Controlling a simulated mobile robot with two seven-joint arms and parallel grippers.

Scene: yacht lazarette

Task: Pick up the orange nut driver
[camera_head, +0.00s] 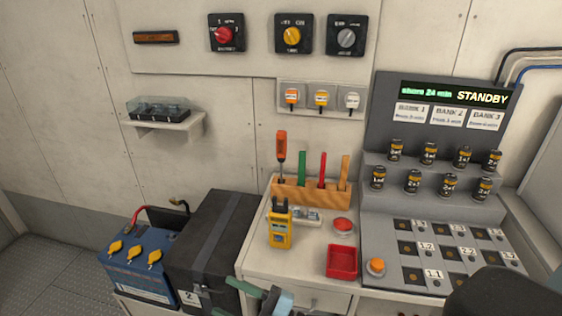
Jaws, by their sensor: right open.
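The orange nut driver (281,147) stands upright at the left end of a wooden tool rack (313,195), its orange handle up and its metal shaft running down into the rack. Green, red and light-orange tools stand to its right in the same rack. My right gripper (226,297) is low at the bottom edge, in front of the cabinet. Its green fingers point left and are apart, with nothing seen between them. It is well below the nut driver and not touching it. My left gripper is out of view.
A yellow meter (280,229), red button (343,225) and red tray (342,262) are on the counter before the rack. A console (440,115) with several small cylinders is right. A black box (212,245) and blue battery (140,268) are left. Space above the rack's tools is clear.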

